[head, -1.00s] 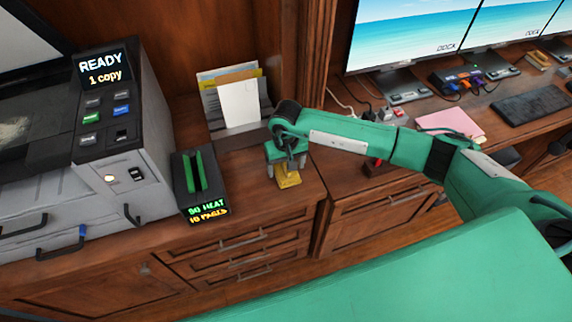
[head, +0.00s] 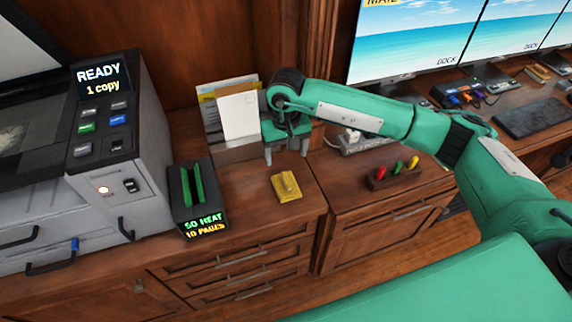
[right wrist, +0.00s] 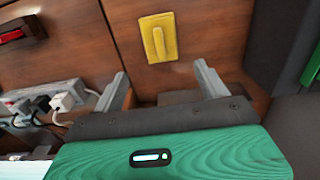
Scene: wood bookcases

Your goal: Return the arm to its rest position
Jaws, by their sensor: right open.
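My right arm (head: 400,125) reaches in from the right in the head view. My right gripper (head: 287,153) is open and empty, above the wood counter and in front of the paper holder. In the right wrist view its two grey fingers (right wrist: 161,88) stand wide apart with nothing between them. A yellow block with a raised grip (head: 287,186) lies on the counter, apart from the fingers; it also shows in the right wrist view (right wrist: 158,38). My left gripper is not in view.
A grey copier (head: 118,165) and a black slotted binder (head: 199,198) stand at left. A paper holder (head: 236,150) is close behind the gripper. At right are a power strip (head: 362,143), a rack of coloured handles (head: 391,173), monitors (head: 410,45) and a keyboard (head: 533,117).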

